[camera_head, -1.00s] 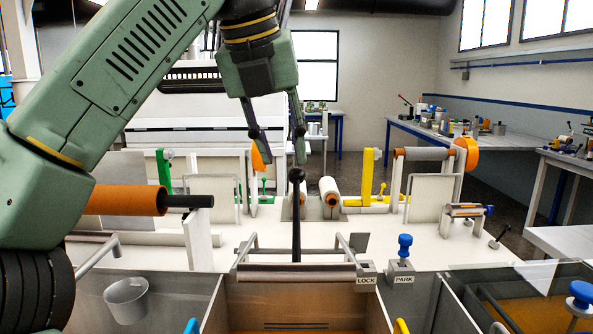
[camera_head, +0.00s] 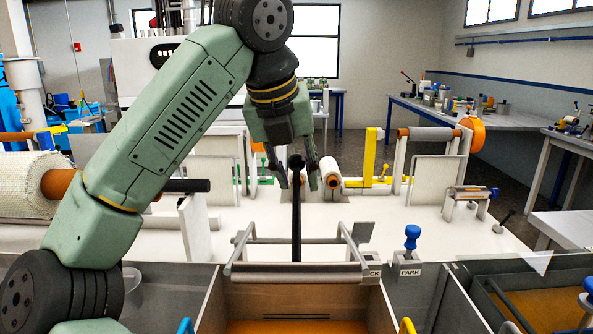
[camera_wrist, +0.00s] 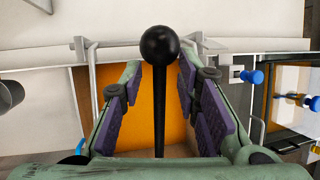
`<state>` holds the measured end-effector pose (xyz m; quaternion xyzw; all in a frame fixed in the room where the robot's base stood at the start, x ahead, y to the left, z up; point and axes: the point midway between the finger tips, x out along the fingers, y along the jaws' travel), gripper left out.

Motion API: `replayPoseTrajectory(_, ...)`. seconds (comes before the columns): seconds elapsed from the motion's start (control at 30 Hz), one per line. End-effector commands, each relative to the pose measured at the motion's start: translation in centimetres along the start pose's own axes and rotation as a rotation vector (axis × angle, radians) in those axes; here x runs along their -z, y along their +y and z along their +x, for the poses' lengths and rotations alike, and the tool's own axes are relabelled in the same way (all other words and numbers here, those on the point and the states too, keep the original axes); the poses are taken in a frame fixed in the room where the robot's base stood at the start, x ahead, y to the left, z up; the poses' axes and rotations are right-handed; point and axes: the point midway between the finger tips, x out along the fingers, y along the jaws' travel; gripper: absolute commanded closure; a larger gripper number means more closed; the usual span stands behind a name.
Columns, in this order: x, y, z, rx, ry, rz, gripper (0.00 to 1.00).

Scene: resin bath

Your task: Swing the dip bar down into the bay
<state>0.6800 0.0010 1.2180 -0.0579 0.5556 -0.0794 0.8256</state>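The dip bar (camera_head: 292,273) is a grey roller on a metal frame, across the far edge of the bay. Its black lever (camera_head: 297,215) stands upright and ends in a ball knob (camera_wrist: 170,47). The bay (camera_head: 300,299) is a brown-walled tank with orange liquid, open in front of the bar; its orange interior also shows in the wrist view (camera_wrist: 105,77). My gripper (camera_head: 298,182) is open, its fingers on either side of the lever near the knob. In the wrist view, the lever stands between the purple pads (camera_wrist: 160,90), with gaps visible on both sides.
A blue-knobbed pin (camera_head: 411,238) stands at the PARK label, right of the bar; the neighbouring label is partly hidden. A yellow post (camera_head: 369,155) and rollers stand on the white deck behind. Another tank (camera_head: 540,300) is at the right. A large white roll (camera_head: 25,185) is at the left.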

Motion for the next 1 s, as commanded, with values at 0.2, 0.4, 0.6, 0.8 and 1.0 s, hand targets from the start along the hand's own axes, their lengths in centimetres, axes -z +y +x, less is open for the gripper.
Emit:
replayPoseTrajectory(0.2,0.01,0.00,0.65,-0.001,-0.001,0.000,0.70)
replayPoseTrajectory(0.4,0.02,0.01,0.63,-0.001,-0.001,0.000,0.73)
replayPoseTrajectory(0.6,0.01,0.02,0.62,-0.001,-0.001,0.000,0.86)
replayPoseTrajectory(0.8,0.00,0.12,0.61,-0.002,0.000,-0.003,1.00)
replayPoseTrajectory(1.0,-0.01,0.22,0.60,-0.004,0.000,-0.005,1.00)
